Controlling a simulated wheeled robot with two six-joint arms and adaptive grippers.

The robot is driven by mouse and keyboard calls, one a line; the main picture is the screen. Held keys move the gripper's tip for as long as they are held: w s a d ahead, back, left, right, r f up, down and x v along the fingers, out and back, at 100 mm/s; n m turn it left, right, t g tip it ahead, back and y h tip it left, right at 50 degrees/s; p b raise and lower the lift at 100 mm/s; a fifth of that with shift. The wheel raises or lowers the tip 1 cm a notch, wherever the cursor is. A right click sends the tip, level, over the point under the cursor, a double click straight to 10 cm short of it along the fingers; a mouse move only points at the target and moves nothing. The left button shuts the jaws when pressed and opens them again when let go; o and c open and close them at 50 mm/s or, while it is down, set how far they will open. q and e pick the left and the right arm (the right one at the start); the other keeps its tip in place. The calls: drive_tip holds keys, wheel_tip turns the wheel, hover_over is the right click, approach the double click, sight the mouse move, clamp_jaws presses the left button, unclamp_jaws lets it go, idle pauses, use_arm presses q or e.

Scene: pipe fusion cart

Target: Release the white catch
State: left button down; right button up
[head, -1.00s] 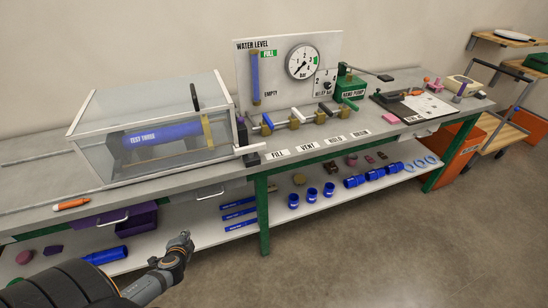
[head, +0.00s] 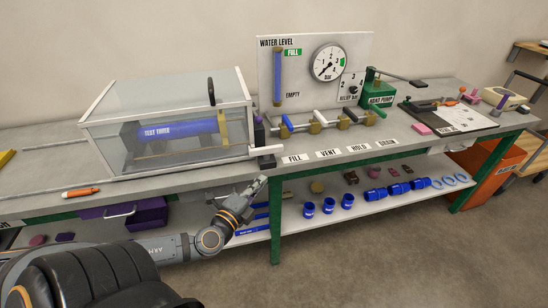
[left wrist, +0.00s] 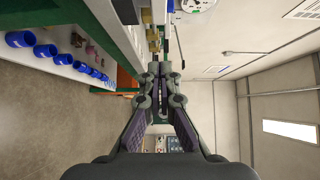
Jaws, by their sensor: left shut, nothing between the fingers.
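The white catch (head: 266,150) is a short white bar at the front right corner of the clear test chamber (head: 165,158), beside a black block. The chamber is closed, with a blue tube (head: 180,131) inside. My left gripper (head: 258,186) is shut and empty, in front of the bench edge, below the catch and apart from it. Its closed fingers also show in the left wrist view (left wrist: 160,80), where I cannot make out the catch. My right gripper is not in view.
Valves with handles (head: 316,126) stand behind the FILL, VENT, HOLD and DRAIN labels. A gauge panel (head: 300,70) and green hand pump (head: 377,95) are behind. Blue fittings (head: 329,204) lie on the lower shelf. An orange marker (head: 80,192) lies on the bench at left.

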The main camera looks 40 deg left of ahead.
sight(279, 150)
use_arm(q)
drive_tip(key=w+a, duration=0.1)
drive_tip(key=w, duration=0.3)
drive_tip(key=w+a, duration=0.1)
drive_tip(key=w, duration=0.3)
drive_tip(key=w+a, duration=0.1)
drive_tip(key=w, duration=0.3)
drive_tip(key=shift+a, duration=0.15)
drive_tip(key=shift+w+a, duration=0.2)
drive_tip(key=shift+a, duration=0.1)
drive_tip(key=shift+p, duration=0.3)
